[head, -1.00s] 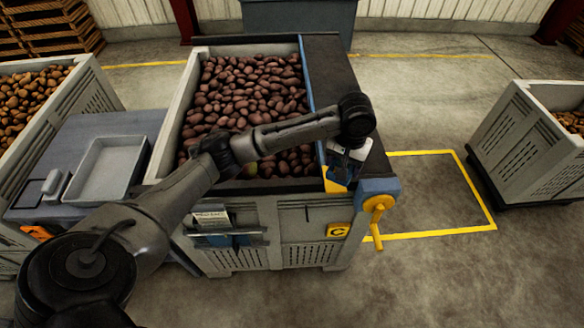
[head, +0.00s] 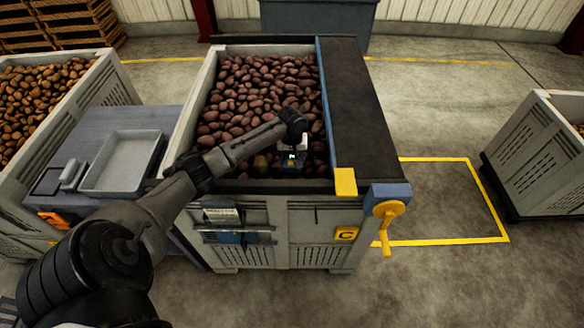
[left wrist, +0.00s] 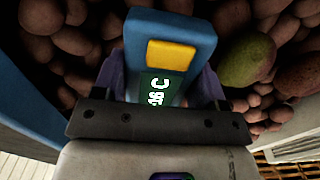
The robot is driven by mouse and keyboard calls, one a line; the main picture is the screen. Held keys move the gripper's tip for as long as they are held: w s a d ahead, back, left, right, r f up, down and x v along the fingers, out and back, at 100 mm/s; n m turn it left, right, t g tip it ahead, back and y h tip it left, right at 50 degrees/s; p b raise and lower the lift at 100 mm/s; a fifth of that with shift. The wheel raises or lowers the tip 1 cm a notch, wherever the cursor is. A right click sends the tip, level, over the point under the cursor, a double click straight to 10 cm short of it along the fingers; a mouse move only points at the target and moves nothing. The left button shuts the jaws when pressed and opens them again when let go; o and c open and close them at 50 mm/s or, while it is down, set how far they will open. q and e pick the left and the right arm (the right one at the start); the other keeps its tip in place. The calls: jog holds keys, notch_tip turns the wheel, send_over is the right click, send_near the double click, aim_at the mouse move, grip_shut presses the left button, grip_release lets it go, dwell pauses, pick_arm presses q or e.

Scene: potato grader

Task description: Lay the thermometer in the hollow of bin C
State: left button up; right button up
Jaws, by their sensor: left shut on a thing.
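Bin C (head: 318,240) is a grey bin with a yellow C tag, filled with reddish-brown potatoes (head: 262,88). My left gripper (head: 291,155) is over the potatoes near the bin's front right corner. It is shut on the thermometer (left wrist: 168,50), which is blue with a yellow button and a green-lit display. In the head view the thermometer (head: 291,164) shows small below the gripper. In the left wrist view potatoes lie beyond it, with a greenish one (left wrist: 248,60) to the right. I cannot make out the hollow clearly. My right gripper is out of view.
A dark belt with a blue edge (head: 322,95) runs along the bin's right side, with a yellow block (head: 345,181) and yellow crank (head: 385,210) at its front. A grey tray (head: 122,162) sits on a side table at left. Other potato bins stand at both sides.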

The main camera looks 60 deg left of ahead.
pick_arm(q)
jog(key=shift+f+b, duration=0.5)
jog(key=shift+f, duration=1.95)
jog(key=o, duration=1)
jog(key=shift+f, duration=0.15)
notch_tip(320, 180, up, 12)
jog(key=shift+r+p, duration=0.2)
jog(key=shift+p, duration=1)
